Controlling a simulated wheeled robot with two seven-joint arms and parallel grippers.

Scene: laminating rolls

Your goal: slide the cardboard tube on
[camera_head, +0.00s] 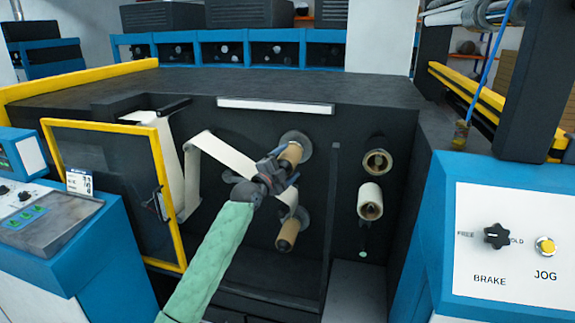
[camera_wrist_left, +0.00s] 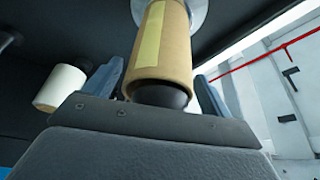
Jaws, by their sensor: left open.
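The cardboard tube (camera_head: 291,154) is brown and sits on the upper middle spindle, in front of a round grey flange (camera_head: 303,141). In the left wrist view the tube (camera_wrist_left: 165,45) shows large, with a lighter yellowish strip along it and a dark spindle end (camera_wrist_left: 163,93) at its near end. My left gripper (camera_head: 279,172) is at the tube's near end, on a green-sleeved arm. Its blue-grey fingers stand apart on either side of the tube, open. Whether they touch it is hard to tell. My right gripper is not in view.
A second brown tube (camera_head: 287,233) is on a lower spindle. A white roll (camera_head: 370,202) and another core (camera_head: 377,161) are on the right. A pale web (camera_head: 224,152) runs in from the left. A yellow-framed door (camera_head: 115,185) stands open at left; a vertical dark plate (camera_head: 330,200) is right of the tubes.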

